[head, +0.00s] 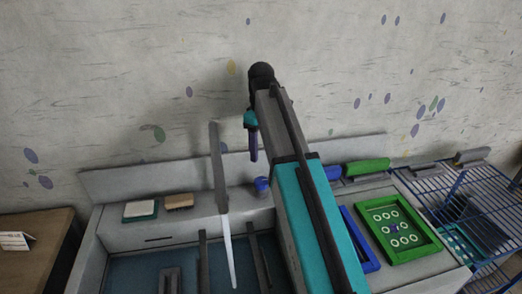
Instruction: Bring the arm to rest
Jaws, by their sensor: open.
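My arm rises from the bottom edge in teal and grey links to a black joint, right of the picture's middle. My gripper (253,145) hangs below that joint, a small teal and dark blue end pointing down in front of the wall. It is open, seen nearly edge-on, with nothing visible in it. It appears above the back of the grey workbench (190,228), apart from the things there.
A green frame (431,250) with pale rings and a blue frame (362,240) lie right of my arm. A blue wire rack (450,185) stands farther right. A tall grey bar (217,165) with a white lower strip stands left of my gripper. A blue cup (262,186) sits below it.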

